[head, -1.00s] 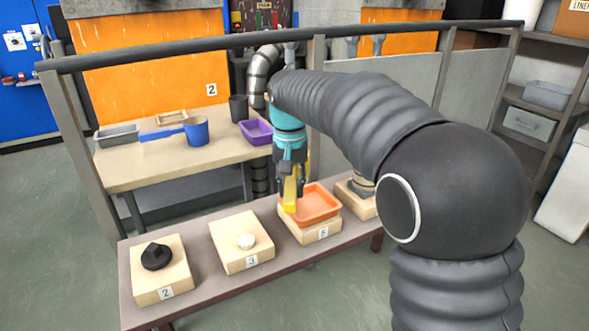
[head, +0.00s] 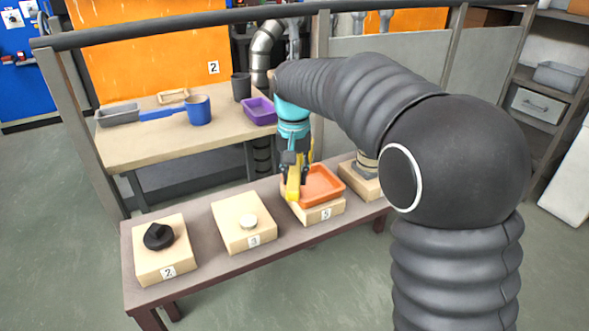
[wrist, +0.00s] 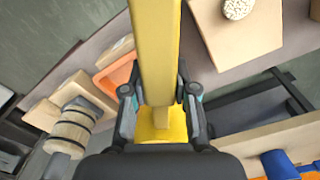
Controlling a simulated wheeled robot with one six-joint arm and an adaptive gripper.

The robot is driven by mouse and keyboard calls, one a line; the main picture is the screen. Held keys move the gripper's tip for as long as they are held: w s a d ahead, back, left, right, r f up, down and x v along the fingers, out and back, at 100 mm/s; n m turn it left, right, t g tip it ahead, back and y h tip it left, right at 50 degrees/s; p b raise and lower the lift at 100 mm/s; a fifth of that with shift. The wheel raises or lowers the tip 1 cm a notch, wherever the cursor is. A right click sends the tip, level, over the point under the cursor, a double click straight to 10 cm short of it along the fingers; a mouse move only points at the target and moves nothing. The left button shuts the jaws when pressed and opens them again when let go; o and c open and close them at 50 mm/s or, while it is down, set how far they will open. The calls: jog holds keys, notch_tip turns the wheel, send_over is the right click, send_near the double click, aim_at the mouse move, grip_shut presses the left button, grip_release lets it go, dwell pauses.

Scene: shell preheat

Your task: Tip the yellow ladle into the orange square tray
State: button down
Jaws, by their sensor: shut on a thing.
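The yellow ladle (head: 293,187) is held by my gripper (head: 294,172), low over the left edge of the orange square tray (head: 323,186). In the wrist view my gripper (wrist: 160,105) is shut on the yellow ladle (wrist: 156,50), a long yellow length running up the picture, with more yellow between the fingers. The ladle's bowl and contents cannot be made out. The orange tray (wrist: 114,76) shows partly beside the ladle there. In the head view it sits on a wooden block, and its left part is hidden by the ladle and gripper.

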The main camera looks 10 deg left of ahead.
jog(key=shift+f, duration=0.65)
jog(key=shift+a+y, duration=0.1)
jog(key=shift+y, duration=1)
jog(key=shift+a, duration=0.15)
jog(key=shift+s+f+b, duration=0.1)
jog(key=shift+b, duration=0.3)
jog(key=shift+y, duration=0.4)
jog(key=shift+a+y+b, duration=0.1)
jog(key=shift+y+b, duration=0.8)
jog(key=shift+b, duration=0.15)
jog(key=shift+y+b, duration=0.4)
jog(key=shift+f+g+y+b, duration=0.1)
jog(key=shift+g+y+b, duration=0.2)
jog(key=shift+y+b, duration=2.25)
jog(key=shift+d+r+y+b, duration=0.25)
jog(key=shift+y+b, duration=0.2)
jog(key=shift+b, duration=1)
